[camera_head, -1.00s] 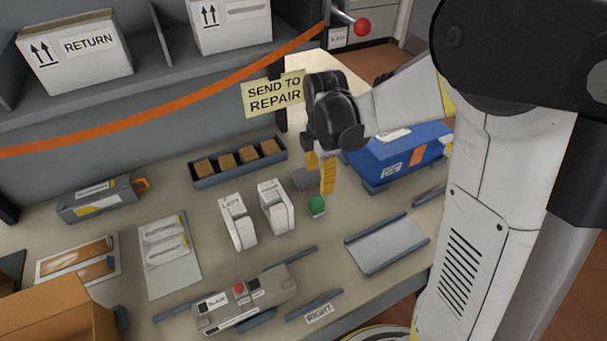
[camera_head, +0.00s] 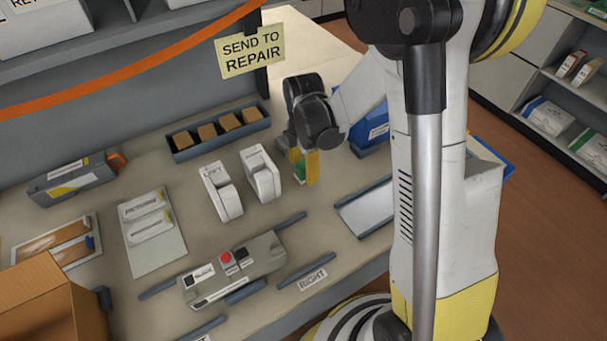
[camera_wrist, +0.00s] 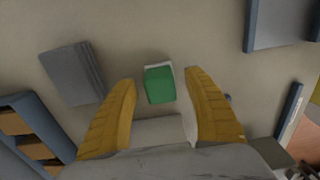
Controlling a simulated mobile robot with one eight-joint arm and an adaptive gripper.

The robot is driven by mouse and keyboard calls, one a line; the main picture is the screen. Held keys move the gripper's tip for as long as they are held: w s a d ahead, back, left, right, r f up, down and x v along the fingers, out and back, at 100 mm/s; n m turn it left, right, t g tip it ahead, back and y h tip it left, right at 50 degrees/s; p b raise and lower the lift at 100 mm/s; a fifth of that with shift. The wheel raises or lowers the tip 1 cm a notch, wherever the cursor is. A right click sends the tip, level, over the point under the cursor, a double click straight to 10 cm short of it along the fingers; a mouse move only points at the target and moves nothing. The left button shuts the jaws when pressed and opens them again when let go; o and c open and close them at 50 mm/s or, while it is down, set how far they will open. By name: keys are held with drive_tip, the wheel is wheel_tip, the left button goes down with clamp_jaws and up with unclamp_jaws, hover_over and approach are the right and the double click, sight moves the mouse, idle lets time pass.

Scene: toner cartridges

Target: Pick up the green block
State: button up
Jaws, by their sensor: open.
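The green block (camera_wrist: 159,85) lies on the table between my gripper's fingertips in the wrist view, with a pale edge along its far side. In the head view only a bit of the green block (camera_head: 300,172) shows behind a yellow finger. My gripper (camera_wrist: 160,82) is open, with a yellow finger on each side of the block and a visible gap to each. In the head view my gripper (camera_head: 304,160) points down, low over the table. Whether the fingertips reach down to the block's height is hard to tell.
A grey block (camera_wrist: 73,75) lies left of the green block in the wrist view. Two white cartridges (camera_head: 221,191) (camera_head: 261,173) stand left of my gripper. A tray of brown blocks (camera_head: 187,153) is behind them. A grey device with a red button (camera_head: 232,270) sits in front.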

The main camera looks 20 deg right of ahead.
sight(303, 165)
drive_tip(key=shift+r, duration=0.1)
drive_tip(key=shift+c, duration=0.4)
drive_tip(key=c, duration=1.2)
wheel_tip(303, 165, up, 10)
drive_tip(key=p, duration=0.4)
clamp_jaws()
